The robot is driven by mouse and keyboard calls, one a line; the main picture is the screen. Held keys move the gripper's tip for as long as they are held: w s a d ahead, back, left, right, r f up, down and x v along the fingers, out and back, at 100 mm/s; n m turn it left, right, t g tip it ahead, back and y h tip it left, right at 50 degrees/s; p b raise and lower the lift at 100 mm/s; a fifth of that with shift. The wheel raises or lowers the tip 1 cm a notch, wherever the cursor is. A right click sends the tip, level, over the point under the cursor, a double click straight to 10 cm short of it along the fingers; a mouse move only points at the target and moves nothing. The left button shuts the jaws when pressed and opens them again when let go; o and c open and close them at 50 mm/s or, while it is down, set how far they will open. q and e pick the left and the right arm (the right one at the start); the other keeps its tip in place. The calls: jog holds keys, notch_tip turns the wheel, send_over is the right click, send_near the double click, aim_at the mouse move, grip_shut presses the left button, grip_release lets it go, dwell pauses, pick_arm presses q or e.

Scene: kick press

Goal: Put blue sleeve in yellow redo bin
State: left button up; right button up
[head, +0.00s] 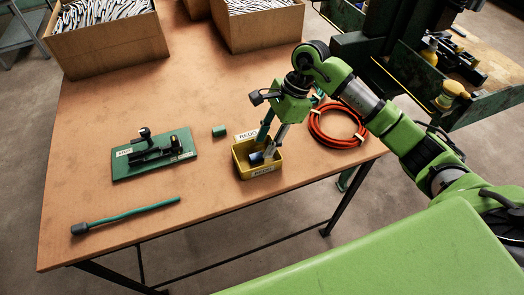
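The yellow redo bin (242,172) stands near the front right of the table, with a "REDO" label on a plate at its back. My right gripper (266,154) points down into the bin, its fingertips inside the rim. The blue sleeve (256,157) shows partly at the fingertips, inside the bin's outline. The fingers and bin walls hide the rest, so I cannot tell whether the fingers grip it or whether it touches the bin floor. My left gripper is not in view.
A green fixture (154,154) with a black clamp sits left on the table (110,209). A small green block (219,131) lies beside it. A green rod with a black end (125,215) lies in front. An orange hose coil (338,124) lies right of the bin. Cardboard boxes (110,50) stand behind.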

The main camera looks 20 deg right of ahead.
jog(key=b+v, duration=0.2)
jog(key=v, duration=0.6)
jog(key=shift+d+r, duration=0.1)
